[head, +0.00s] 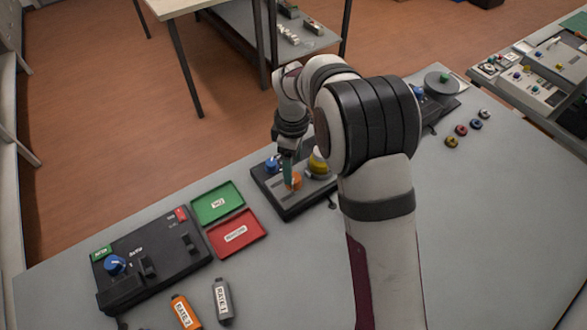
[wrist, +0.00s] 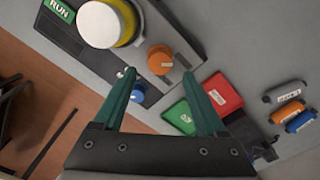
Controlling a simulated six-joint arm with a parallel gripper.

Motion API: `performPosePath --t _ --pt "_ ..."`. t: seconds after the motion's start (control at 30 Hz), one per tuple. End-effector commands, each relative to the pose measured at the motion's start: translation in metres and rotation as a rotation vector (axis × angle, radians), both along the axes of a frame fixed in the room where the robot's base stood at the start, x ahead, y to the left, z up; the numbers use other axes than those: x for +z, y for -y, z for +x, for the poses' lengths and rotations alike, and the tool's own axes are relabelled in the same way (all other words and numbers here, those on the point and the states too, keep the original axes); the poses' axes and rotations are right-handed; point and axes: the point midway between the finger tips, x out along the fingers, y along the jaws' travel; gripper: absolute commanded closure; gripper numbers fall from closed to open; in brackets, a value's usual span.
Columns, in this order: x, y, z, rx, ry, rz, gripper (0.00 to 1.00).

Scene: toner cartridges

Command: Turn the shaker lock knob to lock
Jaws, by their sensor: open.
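The dark shaker unit (head: 290,208) stands mid-table. It carries an orange knob (head: 296,181), a blue knob (head: 271,164) and a yellow round part (head: 318,165). No readable label shows which knob is the lock. My gripper (head: 288,176) points down over the unit, its green fingers partly hiding the orange knob. In the wrist view, my open gripper (wrist: 158,74) has the orange knob (wrist: 160,59) just beyond and between its fingertips. I cannot tell whether they touch. A pale mark shows on the knob's top. The blue knob (wrist: 138,95) sits nearer the left finger.
A green tray (head: 218,216) and a red tray (head: 253,237) lie left of the unit. A second dark device (head: 150,262) stands farther left, with orange (head: 185,311) and grey (head: 222,300) cartridges before it. Several small knobs (head: 461,130) lie right of my arm.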

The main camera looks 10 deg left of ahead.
Motion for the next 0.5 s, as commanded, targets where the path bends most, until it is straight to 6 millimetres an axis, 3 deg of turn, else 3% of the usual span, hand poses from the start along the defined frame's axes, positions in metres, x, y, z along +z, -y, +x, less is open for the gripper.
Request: performPosePath --t 0.1,0.2,0.5 --pt "-0.025 0.000 -0.001 -0.001 -0.002 -0.001 0.26" --pt "-0.037 0.000 0.000 -0.001 -0.001 -0.001 0.26" --pt "-0.044 0.000 0.000 -0.002 0.001 0.000 0.26"
